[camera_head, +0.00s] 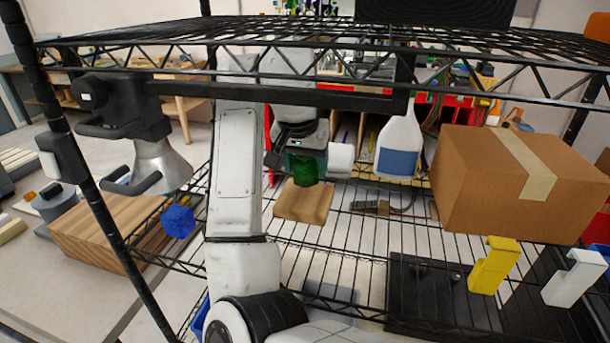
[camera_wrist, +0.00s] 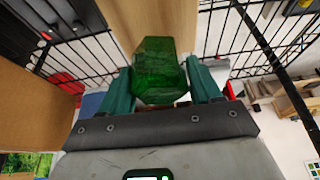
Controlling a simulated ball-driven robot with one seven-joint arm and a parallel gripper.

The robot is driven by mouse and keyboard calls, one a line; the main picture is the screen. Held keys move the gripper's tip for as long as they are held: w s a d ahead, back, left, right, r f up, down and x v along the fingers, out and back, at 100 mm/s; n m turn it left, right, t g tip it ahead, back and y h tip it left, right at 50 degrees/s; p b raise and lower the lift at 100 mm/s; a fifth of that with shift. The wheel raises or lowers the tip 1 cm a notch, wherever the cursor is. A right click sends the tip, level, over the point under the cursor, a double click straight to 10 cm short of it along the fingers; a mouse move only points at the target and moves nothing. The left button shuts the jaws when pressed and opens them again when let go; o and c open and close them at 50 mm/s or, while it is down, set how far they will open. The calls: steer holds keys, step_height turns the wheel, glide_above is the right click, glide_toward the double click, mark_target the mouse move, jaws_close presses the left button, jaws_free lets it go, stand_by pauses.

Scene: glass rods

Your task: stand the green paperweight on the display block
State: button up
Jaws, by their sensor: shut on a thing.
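The green paperweight (camera_head: 306,171) is a dark green, faceted glass piece. It sits between the teal fingers of my gripper (camera_head: 303,160), and the wrist view shows both fingers against its sides (camera_wrist: 160,72). My gripper (camera_wrist: 159,80) is shut on it. The display block (camera_head: 303,204) is a flat, light wooden square on the wire shelf. It also shows in the wrist view (camera_wrist: 150,18) beyond the paperweight. In the head view the paperweight appears over the block's far part. I cannot tell whether they touch.
A cardboard box (camera_head: 500,190) fills the right side. A blue faceted piece (camera_head: 178,221) is at left. The upper wire shelf (camera_head: 300,35) spans overhead. Yellow (camera_head: 494,265) and white (camera_head: 574,279) brackets are at lower right.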

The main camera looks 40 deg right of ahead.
mark_target(305, 178)
steer(key=shift+a+f+p, duration=0.1)
steer(key=shift+f+p, duration=0.2)
steer(key=shift+f, duration=1.35)
steer(key=o, duration=1.3)
steer(key=shift+f, duration=0.1)
steer(key=shift+c, duration=0.2)
steer(key=v, duration=0.3)
steer(key=s+a+b, duration=0.2)
steer(key=s+a, duration=0.4)
steer(key=a, duration=0.4)
steer(key=shift+s, duration=0.35)
